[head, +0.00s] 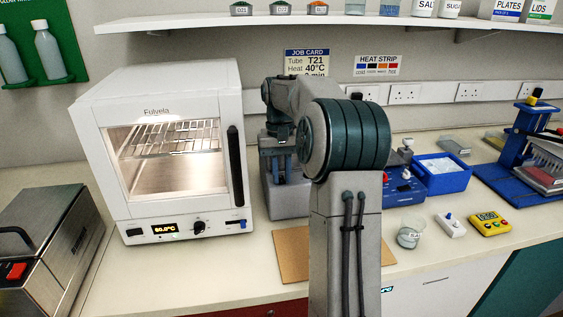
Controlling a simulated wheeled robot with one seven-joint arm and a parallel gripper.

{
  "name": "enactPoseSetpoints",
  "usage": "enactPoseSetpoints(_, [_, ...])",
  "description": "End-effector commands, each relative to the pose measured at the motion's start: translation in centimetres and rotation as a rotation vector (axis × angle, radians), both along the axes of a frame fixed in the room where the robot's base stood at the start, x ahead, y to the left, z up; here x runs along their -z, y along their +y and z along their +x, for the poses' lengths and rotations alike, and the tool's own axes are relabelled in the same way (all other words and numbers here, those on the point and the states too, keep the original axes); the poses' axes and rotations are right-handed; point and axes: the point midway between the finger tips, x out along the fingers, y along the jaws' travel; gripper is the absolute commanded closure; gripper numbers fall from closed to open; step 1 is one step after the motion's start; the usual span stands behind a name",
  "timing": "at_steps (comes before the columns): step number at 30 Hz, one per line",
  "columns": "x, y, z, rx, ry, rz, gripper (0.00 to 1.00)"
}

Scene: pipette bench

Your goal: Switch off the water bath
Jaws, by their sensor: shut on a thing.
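No readable label marks the water bath. A steel box with a black handle (52,232) stands at the lower left, cut off by the picture edge, with a red switch (17,271) on its front. I cannot tell from its look whether it is the water bath. My gripper (284,178) points down over a grey box (288,204) behind my arm, right of the white oven. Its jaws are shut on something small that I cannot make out. My arm hides part of the grey box and whatever is behind it.
A white oven (165,95) with a lit display stands left of my gripper. A brown board (291,252) lies in front. At right are a blue tray (443,178), a beaker (410,234), a yellow timer (490,222) and a blue stand (520,135).

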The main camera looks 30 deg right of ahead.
Motion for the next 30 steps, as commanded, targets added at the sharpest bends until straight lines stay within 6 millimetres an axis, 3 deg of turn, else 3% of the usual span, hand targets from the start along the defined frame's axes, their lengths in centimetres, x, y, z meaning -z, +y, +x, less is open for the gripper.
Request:
enactPoseSetpoints(1, [-0.61,-0.05,0.14,0.001,0.013,0.003,1.0])
enactPoseSetpoints(18, [-0.13,-0.04,0.23,0.0,0.051,0.013,1.0])
enactPoseSetpoints(19, [-0.13,-0.04,0.22,0.0,0.051,0.013,0.74])
enactPoseSetpoints(21, [-0.13,-0.03,0.22,0.0,0.052,0.013,0.6])
enactPoseSetpoints(30, [-0.23,-0.02,0.24,-0.001,0.053,0.014,0.6])
